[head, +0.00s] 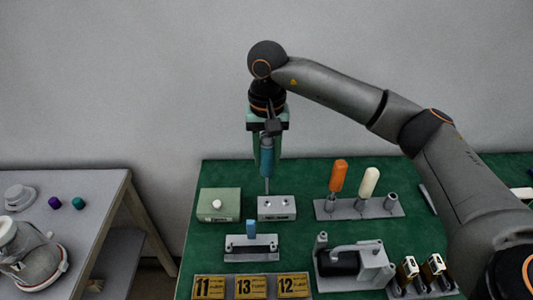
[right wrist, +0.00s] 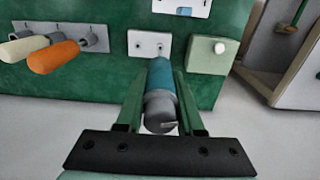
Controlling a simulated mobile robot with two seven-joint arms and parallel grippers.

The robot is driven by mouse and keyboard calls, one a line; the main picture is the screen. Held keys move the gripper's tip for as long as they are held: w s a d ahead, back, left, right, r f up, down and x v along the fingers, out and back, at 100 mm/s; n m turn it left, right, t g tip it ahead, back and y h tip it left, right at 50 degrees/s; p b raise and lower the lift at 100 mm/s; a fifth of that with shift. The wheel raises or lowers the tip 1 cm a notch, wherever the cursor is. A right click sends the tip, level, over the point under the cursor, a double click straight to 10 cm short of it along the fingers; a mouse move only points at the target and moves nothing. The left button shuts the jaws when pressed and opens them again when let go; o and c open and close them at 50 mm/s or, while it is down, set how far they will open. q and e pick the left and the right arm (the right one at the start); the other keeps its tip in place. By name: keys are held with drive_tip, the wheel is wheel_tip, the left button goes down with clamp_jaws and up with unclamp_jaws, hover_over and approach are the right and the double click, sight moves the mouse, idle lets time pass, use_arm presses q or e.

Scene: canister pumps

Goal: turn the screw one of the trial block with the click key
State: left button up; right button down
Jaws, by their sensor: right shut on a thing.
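My right gripper (head: 267,146) is shut on a teal-handled tool, the click key (head: 267,163), which hangs upright with its thin shaft down. The trial block (head: 277,213), a small grey block with two screws on top, stands on the green table below it. The shaft's tip is at or just above the left screw in the head view; I cannot tell whether it touches. The right wrist view shows the teal handle (right wrist: 161,78) between the fingers (right wrist: 160,100), with the trial block (right wrist: 149,37) beyond it. My left gripper is not in view.
A green box with a white button (head: 218,205) stands close left of the block. A rack (head: 345,211) holds orange and cream handles to the right. A grey stand with a blue piece (head: 251,247), a clamp-like fixture (head: 372,265) and numbered yellow tiles (head: 250,286) are in front.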

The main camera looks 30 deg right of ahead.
sight(267, 168)
drive_tip(key=shift+f+b, duration=1.6)
drive_tip(key=shift+f, duration=0.4)
drive_tip(key=shift+r+m, duration=0.2)
drive_tip(key=shift+m, duration=0.4)
drive_tip(key=m, duration=0.2)
drive_tip(key=shift+m+p, duration=0.3)
drive_tip(key=m, duration=0.3)
drive_tip(key=shift+f+m, duration=0.1)
drive_tip(key=shift+m, duration=0.3)
drive_tip(key=m, duration=0.5)
drive_tip(key=shift+a+p, duration=0.1)
drive_tip(key=shift+p, duration=0.2)
drive_tip(key=m, duration=0.5)
drive_tip(key=shift+f, duration=0.1)
drive_tip(key=shift+w+r+p, duration=0.1)
drive_tip(key=shift+r+p, duration=1.15)
drive_tip(key=shift+r, duration=0.4)
